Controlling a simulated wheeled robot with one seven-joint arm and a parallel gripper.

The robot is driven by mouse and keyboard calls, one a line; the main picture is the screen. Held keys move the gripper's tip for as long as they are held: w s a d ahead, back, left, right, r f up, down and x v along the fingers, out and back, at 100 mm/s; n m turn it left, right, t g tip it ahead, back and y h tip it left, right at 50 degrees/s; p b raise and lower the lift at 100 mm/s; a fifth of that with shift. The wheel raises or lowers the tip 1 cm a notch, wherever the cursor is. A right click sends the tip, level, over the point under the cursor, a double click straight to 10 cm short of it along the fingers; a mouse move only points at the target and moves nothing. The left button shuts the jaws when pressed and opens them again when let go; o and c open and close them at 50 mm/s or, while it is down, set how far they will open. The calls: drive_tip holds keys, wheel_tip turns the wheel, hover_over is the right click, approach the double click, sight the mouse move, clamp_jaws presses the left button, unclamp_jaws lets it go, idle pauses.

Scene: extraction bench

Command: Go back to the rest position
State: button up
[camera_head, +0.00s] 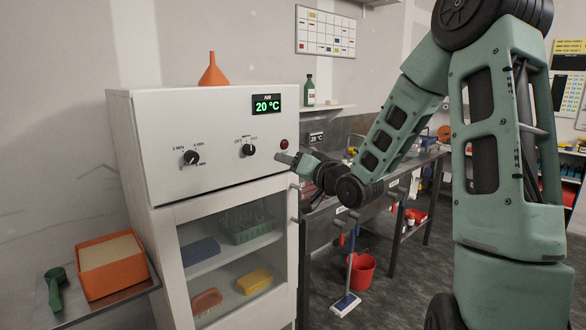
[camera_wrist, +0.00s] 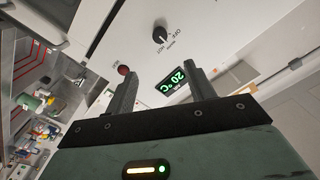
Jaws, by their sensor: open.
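My gripper (camera_head: 284,158) is at the front panel of a white cabinet (camera_head: 140,150), near its right edge, beside a red button or lamp (camera_head: 284,144). In the wrist view my gripper (camera_wrist: 162,85) has its two fingers spread apart with nothing between them. Beyond the fingers are the green display (camera_wrist: 178,83) reading 20 °C, a black knob (camera_wrist: 160,35) and the red button (camera_wrist: 123,70). In the head view the cabinet carries the same display (camera_head: 267,104), an off/hot knob (camera_head: 248,150) and a minutes knob (camera_head: 191,157). My arm reaches in from the right.
The cabinet's glass door (camera_head: 230,260) looks shut, with coloured trays behind it. An orange funnel (camera_head: 212,72) stands on top. An orange box (camera_head: 110,265) and green scoop (camera_head: 55,288) lie on a left shelf. A dark bench, a red bucket (camera_head: 362,272) and a broom stand behind.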

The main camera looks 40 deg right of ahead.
drive_tip(key=shift+s, duration=0.2)
idle(0.4)
drive_tip(key=s+a+f+n+g+y, duration=0.1)
drive_tip(key=s+a+f+n+g, duration=0.15)
drive_tip(key=a, duration=0.55)
drive_tip(key=s+a+f+n+g, duration=0.2)
drive_tip(key=a+f+g, duration=0.2)
drive_tip(key=a, duration=0.4)
drive_tip(key=s+a+f+n+g+y, duration=0.1)
drive_tip(key=s+a+f+n+g, duration=0.25)
drive_tip(key=a, duration=0.45)
drive_tip(key=s+a+f+n+g+h, duration=0.1)
drive_tip(key=s+a+n+g, duration=0.2)
drive_tip(key=s, duration=0.9)
drive_tip(key=s+a+f+n+g+h, duration=0.1)
drive_tip(key=s+a+n+g, duration=0.2)
drive_tip(key=s, duration=0.9)
drive_tip(key=a+g, duration=0.2)
drive_tip(key=shift+s+a, duration=0.15)
drive_tip(key=shift+a, duration=0.15)
